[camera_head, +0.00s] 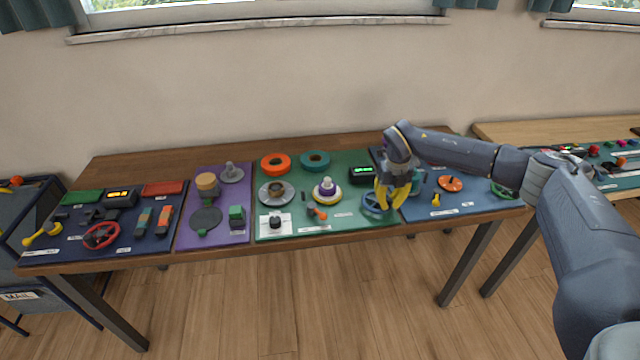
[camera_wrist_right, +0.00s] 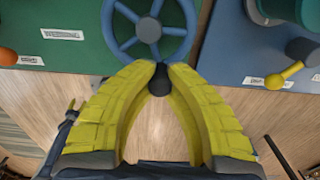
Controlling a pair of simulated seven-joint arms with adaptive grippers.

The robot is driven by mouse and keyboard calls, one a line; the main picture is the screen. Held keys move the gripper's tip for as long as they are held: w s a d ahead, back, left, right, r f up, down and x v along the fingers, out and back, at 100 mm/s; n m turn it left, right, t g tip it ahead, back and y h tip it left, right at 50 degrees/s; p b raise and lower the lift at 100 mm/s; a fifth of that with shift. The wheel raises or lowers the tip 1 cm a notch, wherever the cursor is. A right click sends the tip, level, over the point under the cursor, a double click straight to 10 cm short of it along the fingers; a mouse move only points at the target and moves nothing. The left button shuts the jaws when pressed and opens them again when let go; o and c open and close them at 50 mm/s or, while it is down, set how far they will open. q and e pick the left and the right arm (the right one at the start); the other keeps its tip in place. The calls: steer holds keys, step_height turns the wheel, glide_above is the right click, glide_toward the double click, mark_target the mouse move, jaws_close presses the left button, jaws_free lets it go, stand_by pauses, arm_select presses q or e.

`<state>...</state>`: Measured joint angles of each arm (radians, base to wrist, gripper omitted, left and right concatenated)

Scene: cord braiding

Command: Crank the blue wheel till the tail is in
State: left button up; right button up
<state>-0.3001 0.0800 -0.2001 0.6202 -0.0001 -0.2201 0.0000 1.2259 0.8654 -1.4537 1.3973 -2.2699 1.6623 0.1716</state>
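The blue wheel (camera_head: 368,209) is on the green mat's front right, partly hidden behind my right gripper. In the right wrist view the blue wheel (camera_wrist_right: 127,44) shows its spokes and grey hub, and a dark crank knob (camera_wrist_right: 160,82) is at its near rim. My right gripper (camera_head: 379,208) has its yellow fingers pointing down at the wheel. In the right wrist view its fingertips (camera_wrist_right: 160,76) close in on both sides of the knob. I cannot make out a cord tail. My left gripper is not in view.
The green mat (camera_head: 345,220) also holds a purple-and-white spool (camera_head: 327,188), an orange ring (camera_head: 275,163), a teal ring (camera_head: 315,160) and a black display box (camera_head: 361,175). A blue mat (camera_head: 470,206) with an orange disc (camera_head: 450,184) and a yellow knobbed part (camera_head: 436,200) is to the right.

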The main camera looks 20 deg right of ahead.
steer(key=o, duration=0.5)
steer(key=shift+c, duration=0.2)
